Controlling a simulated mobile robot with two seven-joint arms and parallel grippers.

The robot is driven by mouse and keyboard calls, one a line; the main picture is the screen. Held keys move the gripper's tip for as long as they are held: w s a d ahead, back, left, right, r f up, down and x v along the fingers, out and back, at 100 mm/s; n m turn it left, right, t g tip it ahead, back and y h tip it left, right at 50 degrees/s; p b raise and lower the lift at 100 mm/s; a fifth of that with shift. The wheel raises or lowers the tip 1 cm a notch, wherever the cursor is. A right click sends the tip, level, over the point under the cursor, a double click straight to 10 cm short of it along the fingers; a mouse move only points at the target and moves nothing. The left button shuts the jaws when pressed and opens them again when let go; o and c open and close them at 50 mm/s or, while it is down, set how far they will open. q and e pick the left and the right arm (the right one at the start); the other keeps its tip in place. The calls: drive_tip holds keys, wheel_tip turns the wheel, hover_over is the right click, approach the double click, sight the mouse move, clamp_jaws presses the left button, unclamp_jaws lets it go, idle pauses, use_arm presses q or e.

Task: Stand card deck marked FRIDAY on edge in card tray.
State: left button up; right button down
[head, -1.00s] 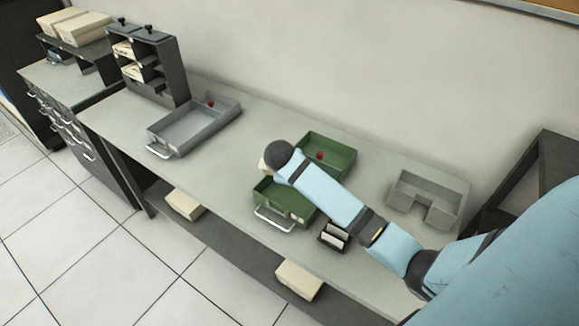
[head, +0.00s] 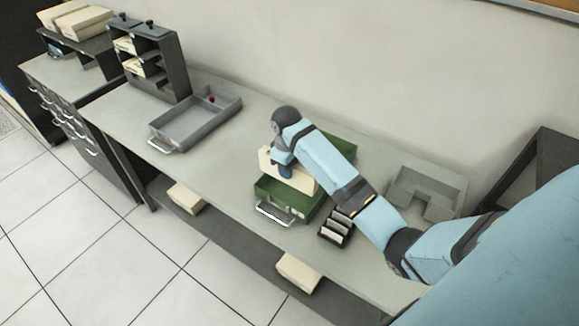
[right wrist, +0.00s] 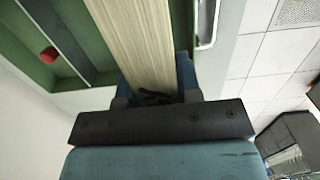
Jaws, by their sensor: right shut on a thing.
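My right gripper (head: 284,170) is shut on a cream card deck (head: 303,183), held over the green tray (head: 280,196). The deck looks upright, long side along the tray; whether it touches the tray floor I cannot tell. In the right wrist view, the deck (right wrist: 137,40) sits between the fingers (right wrist: 155,88), with the green tray (right wrist: 22,60) beside it. No FRIDAY marking is readable on it. A grey tray (head: 205,127) with a handle stands farther left. My left gripper is out of view.
A black holder (head: 337,228) with white cards stands right of the green tray. A grey organizer (head: 425,192) sits farther right, a dark rack (head: 152,65) at the back left. A red knob (right wrist: 48,55) shows in the green tray. Cream boxes (head: 298,271) lie below the tabletop.

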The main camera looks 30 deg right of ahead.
sight(289, 199)
drive_tip(key=shift+f, duration=2.25)
drive_tip(key=shift+f, duration=0.15)
drive_tip(key=shift+f+b, duration=0.6)
drive_tip(key=shift+f, duration=1.65)
drive_tip(key=c, duration=0.7)
unclamp_jaws()
